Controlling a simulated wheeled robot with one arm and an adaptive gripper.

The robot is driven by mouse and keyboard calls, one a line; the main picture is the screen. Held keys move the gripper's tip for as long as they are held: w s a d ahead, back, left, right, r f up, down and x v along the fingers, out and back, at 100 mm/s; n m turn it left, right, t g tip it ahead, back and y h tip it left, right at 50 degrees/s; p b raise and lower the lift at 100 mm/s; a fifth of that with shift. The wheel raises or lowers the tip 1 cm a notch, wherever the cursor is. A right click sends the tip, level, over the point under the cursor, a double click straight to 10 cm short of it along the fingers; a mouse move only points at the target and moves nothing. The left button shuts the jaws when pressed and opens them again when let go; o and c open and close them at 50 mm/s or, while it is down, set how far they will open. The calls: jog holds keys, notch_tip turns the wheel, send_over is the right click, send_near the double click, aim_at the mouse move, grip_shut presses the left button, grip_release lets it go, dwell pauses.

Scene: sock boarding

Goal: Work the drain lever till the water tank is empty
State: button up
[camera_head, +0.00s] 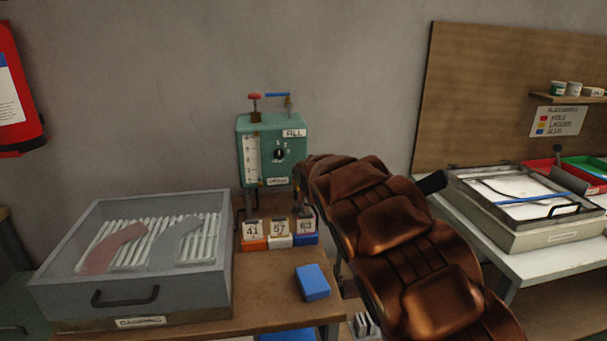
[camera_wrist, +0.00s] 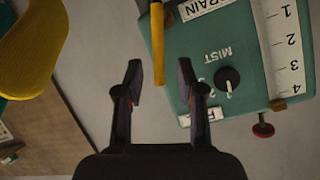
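The water tank (camera_head: 294,130) is a green box against the wall. It has a white level gauge (camera_head: 252,160), a dark dial (camera_head: 279,154), and a red knob and a blue handle on top. I cannot read a water level. In the wrist view, the tank (camera_wrist: 215,50) appears upside down, with a partly cut-off label ending in "RAIN". A yellow bar (camera_wrist: 157,45), seemingly the drain lever, comes down beside that label. My gripper (camera_wrist: 160,82) is open, with the bar's end appearing between its fingertips; no grip shows. In the head view, my arm hides the gripper and yellow bar.
A grey drawer box (camera_head: 60,285) stands left on the wooden table. Numbered blocks sit below the tank, and a blue block (camera_head: 312,282) lies nearer. A tray box (camera_head: 545,236) is at right. A yellow curved shape (camera_wrist: 30,50) shows left in the wrist view.

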jog(key=a+v, duration=0.1)
jog(key=v, duration=0.8)
jog(key=shift+d, duration=0.45)
dwell(0.5)
